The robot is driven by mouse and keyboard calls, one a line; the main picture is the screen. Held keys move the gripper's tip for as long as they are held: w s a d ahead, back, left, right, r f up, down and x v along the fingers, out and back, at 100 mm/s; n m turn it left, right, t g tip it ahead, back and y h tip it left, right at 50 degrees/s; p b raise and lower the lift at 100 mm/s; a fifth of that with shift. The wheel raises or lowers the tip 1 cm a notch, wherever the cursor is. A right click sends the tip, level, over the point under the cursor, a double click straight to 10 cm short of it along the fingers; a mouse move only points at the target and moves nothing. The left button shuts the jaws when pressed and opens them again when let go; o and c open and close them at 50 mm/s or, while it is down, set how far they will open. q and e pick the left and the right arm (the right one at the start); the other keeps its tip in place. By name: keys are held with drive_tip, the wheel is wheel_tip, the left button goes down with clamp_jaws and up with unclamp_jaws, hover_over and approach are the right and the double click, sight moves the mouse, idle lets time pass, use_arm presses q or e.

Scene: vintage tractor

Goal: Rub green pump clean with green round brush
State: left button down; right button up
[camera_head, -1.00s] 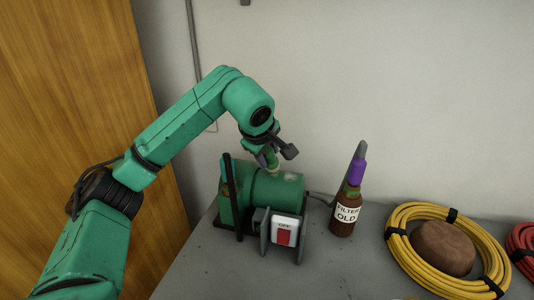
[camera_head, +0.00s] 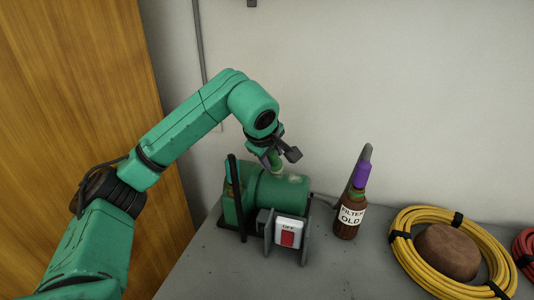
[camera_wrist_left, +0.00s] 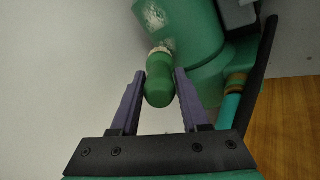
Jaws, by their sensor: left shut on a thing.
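The green pump (camera_head: 279,196) stands on the grey bench, with a red-and-white OFF switch on its front. My left gripper (camera_head: 276,157) is above the pump's round body, shut on the green round brush (camera_head: 276,164). In the left wrist view the brush handle (camera_wrist_left: 158,88) sits between the fingers of the gripper (camera_wrist_left: 160,76). Its pale bristle end meets or nearly meets the pump's curved side (camera_wrist_left: 196,45); exact contact is hard to tell. A whitish dirty patch (camera_wrist_left: 154,17) shows on the pump beside the bristles. My right gripper is out of view.
A coiled yellow hose (camera_head: 408,262) surrounds a brown lump (camera_head: 447,252); a red coil (camera_head: 526,243) is at the far right. The front of the bench (camera_head: 335,270) is clear.

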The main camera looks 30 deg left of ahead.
use_arm(q)
drive_tip(key=shift+d, duration=0.15)
drive_tip(key=shift+f, duration=0.1)
drive_tip(key=shift+a, duration=0.45)
drive_tip(key=shift+s+a, duration=0.25)
drive_tip(key=shift+a, duration=0.35)
drive_tip(key=shift+d, duration=0.15)
drive_tip(key=shift+w+d, duration=0.25)
drive_tip(key=shift+d, duration=0.7)
drive_tip(key=shift+a, duration=0.1)
drive_tip(key=shift+s+a, duration=0.25)
drive_tip(key=shift+a, duration=0.7)
